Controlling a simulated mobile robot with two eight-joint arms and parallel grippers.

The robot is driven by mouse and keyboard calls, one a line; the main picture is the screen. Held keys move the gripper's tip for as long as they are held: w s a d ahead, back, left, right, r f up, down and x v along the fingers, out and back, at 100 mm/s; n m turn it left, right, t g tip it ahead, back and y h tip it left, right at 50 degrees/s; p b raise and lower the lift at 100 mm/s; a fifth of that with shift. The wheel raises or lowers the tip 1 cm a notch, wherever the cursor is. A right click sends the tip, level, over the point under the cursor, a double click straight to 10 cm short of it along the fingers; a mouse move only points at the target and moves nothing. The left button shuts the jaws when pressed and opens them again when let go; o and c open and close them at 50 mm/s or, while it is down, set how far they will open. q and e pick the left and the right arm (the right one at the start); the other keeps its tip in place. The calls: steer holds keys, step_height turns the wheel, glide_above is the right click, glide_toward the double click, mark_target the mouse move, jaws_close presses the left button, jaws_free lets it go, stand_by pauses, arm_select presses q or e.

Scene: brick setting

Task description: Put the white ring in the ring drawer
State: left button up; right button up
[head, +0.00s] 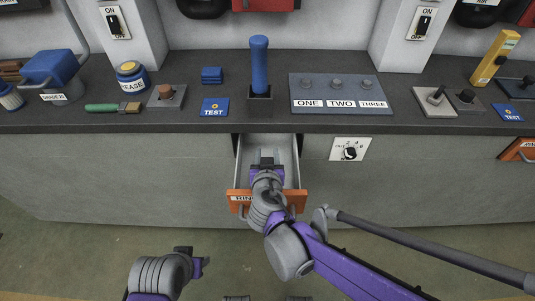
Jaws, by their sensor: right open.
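The ring drawer (239,196) is pulled out below the counter. It has a grey inside and an orange front, and its label is partly hidden by my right arm. My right gripper (267,157) is over the drawer's inside, pointing toward the counter, with its jaws open. I cannot make out the white ring in this view; my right gripper and wrist hide part of the drawer's inside. My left gripper (193,260) is low in front of the cabinet, left of the drawer; its jaws are too unclear to read.
The counter (215,127) overhangs the drawer's back. A knob plate (350,149) is right of the drawer.

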steer(key=shift+s+d+f, duration=0.1)
steer(key=shift+f, duration=0.25)
steer(key=shift+r, duration=0.2)
steer(key=r+p+v, duration=0.1)
steer(key=p+v, duration=0.3)
steer(key=v, duration=0.8)
steer(key=shift+w, duration=0.2)
